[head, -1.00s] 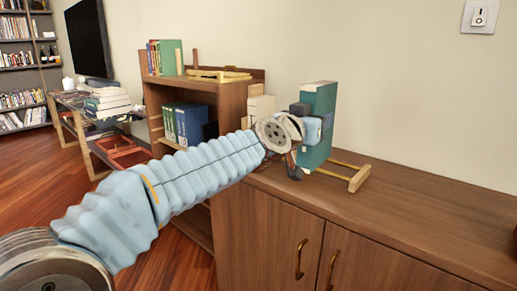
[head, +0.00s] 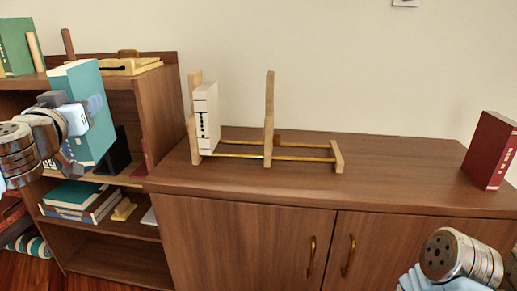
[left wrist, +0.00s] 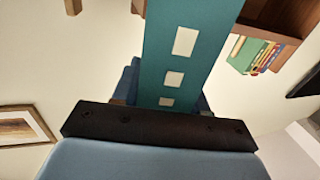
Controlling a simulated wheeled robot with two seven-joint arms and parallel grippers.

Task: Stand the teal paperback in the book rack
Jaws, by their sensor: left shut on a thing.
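My left gripper (head: 72,128) is shut on the teal paperback (head: 92,110) and holds it upright in the air, at the left in front of the low shelf. In the left wrist view the book's teal spine (left wrist: 158,75) with white label patches rises between the jaws. The book rack (head: 337,158) stands on the cabinet top, right of the held book and apart from it. It has wooden uprights and brass rods. A white book (head: 207,118) stands at its left end, and a middle upright (head: 269,115) divides it. My right gripper's fingers are out of view; only its wrist shows.
A dark red book (head: 490,150) stands at the right of the cabinet top (head: 400,180). The low shelf (head: 158,110) at left holds green books (head: 16,48), a wooden tray (head: 130,66) and lying books (head: 75,195). The space between the rack and red book is clear.

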